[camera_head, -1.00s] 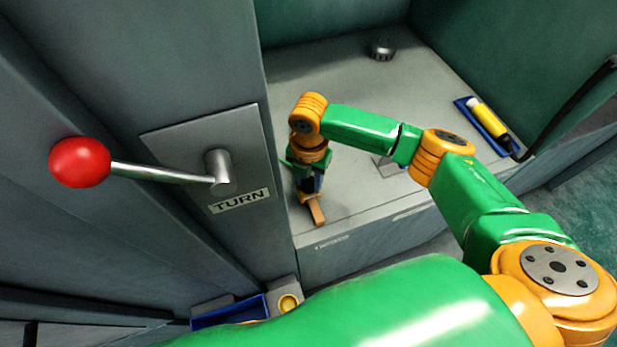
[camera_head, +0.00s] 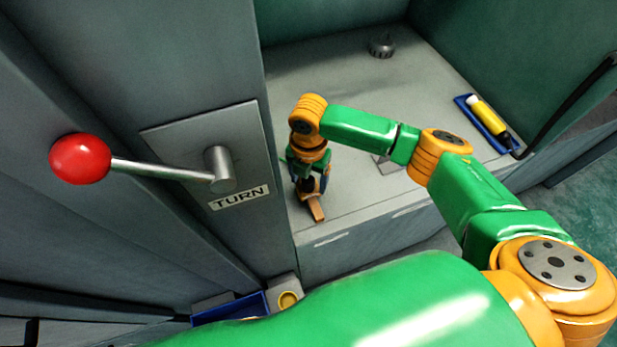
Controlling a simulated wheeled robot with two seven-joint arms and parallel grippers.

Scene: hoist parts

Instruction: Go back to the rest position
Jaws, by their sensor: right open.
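My right gripper (camera_head: 316,209) hangs over the front left part of the grey bench (camera_head: 335,85), beside the upright panel. Its jaws point down and are open, with nothing seen between them. My right arm comes in from the lower right, green with orange joints. My left gripper is not in view.
A lever with a red ball (camera_head: 80,159) stands out from a plate marked TURN on the left panel. A blue tray (camera_head: 483,124) with a yellow and black cylinder lies at the bench's right. A dark knurled knob (camera_head: 381,47) stands at the back. A blue bin (camera_head: 232,309) sits low at the front.

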